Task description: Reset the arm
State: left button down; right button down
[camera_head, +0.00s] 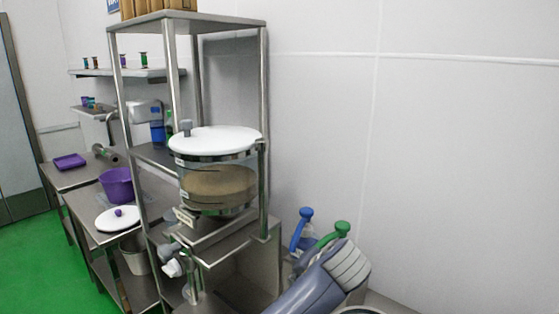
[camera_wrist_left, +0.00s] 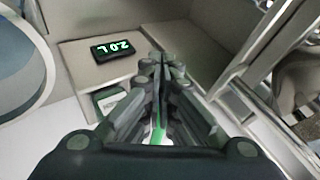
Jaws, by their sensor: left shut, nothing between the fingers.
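My left gripper (camera_wrist_left: 160,65) shows in the left wrist view with its dark fingers together and nothing between them. A small black display (camera_wrist_left: 112,50) with glowing green digits is just left of the fingertips, on a grey surface. The fingers look apart from it. My right gripper is not in view.
In the head view a steel rack (camera_head: 166,90) holds a clear tank (camera_head: 220,187) of beige contents under a white lid (camera_head: 215,140). A purple bowl (camera_head: 117,184) stands on the steel table at left. Blue (camera_head: 302,228) and green (camera_head: 335,233) handled items stand at lower right.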

pick_arm(q)
jog(key=s+a+f+n+g+h, duration=0.2)
jog(key=s+a+f, duration=0.3)
jog(key=s+f, duration=0.35)
jog(key=s+a+f+n+g+h, duration=0.1)
jog(key=s+a+f+g+h, duration=0.1)
jog(key=s+a+f, duration=0.5)
jog(key=s+a+f+n, duration=0.1)
jog(key=s+a+f, duration=0.2)
jog(key=s+a, duration=0.55)
jog(key=s+a+f+n, duration=0.2)
jog(key=s+a, duration=0.3)
jog(key=s, duration=0.7)
notch_tip(320, 180, down, 31)
jog(key=s+g+b, duration=0.2)
jog(key=b, duration=0.3)
jog(key=s+a+f+b, duration=0.1)
jog(key=s+f+b, duration=0.1)
jog(key=s+f, duration=0.6)
jog(key=s+a+f+g+y+b, duration=0.1)
jog(key=s+f+b, duration=0.1)
jog(key=s+f, duration=0.6)
notch_tip(320, 180, down, 5)
jog(key=shift+s+a+f+m+b, duration=0.1)
jog(key=shift+s+a+m+b, duration=0.2)
jog(key=shift+m, duration=0.1)
